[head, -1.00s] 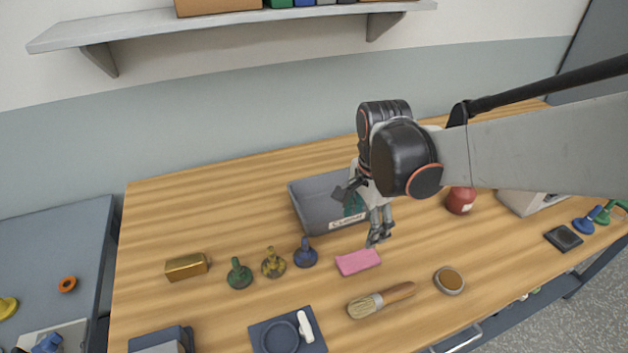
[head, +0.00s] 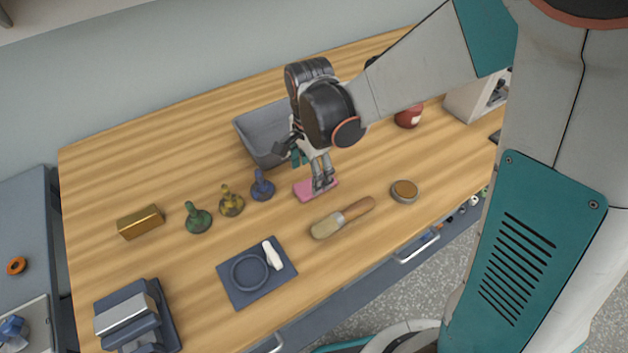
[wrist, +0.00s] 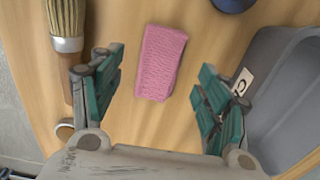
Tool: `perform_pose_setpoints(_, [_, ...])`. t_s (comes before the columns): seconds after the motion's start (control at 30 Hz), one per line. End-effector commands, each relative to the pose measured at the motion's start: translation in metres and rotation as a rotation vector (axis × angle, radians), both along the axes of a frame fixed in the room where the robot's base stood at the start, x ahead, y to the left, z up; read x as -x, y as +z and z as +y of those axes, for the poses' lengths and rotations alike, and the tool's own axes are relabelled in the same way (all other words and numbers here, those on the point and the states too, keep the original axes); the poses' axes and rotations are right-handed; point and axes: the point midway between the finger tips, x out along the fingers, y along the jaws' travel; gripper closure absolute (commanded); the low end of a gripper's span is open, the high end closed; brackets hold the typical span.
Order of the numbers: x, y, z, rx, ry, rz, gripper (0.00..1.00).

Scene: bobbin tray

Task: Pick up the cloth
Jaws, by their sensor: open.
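The cloth (wrist: 161,62) is a folded pink rectangle lying flat on the wooden table. In the wrist view it lies between and just beyond the two green-padded fingers of my gripper (wrist: 158,100), which are apart with nothing between their pads. In the head view my gripper (head: 322,186) points down over the right part of the cloth (head: 304,191) and hides some of it. I cannot tell from these views whether the fingertips touch the table.
A brush (head: 343,218) lies in front of the cloth, and a grey bin (head: 245,133) stands behind it. A blue stamp-like piece (head: 262,187) is to the left. A round tin (head: 404,191) is to the right. A dark square mat (head: 236,290) lies nearer the front edge.

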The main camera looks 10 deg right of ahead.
Motion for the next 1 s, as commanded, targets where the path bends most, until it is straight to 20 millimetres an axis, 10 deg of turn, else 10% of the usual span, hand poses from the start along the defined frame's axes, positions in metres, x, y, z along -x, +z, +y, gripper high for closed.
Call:
perform_pose_setpoints(0.53, [-0.003, -0.044, -0.002, 0.0, 0.0, 0.0, 0.31])
perform_pose_setpoints(0.73, [-0.003, -0.044, -0.002, 0.0, 0.0, 0.0, 0.72])
perform_pose_setpoints(1.0, [-0.003, -0.044, -0.002, 0.0, 0.0, 0.0, 0.72])
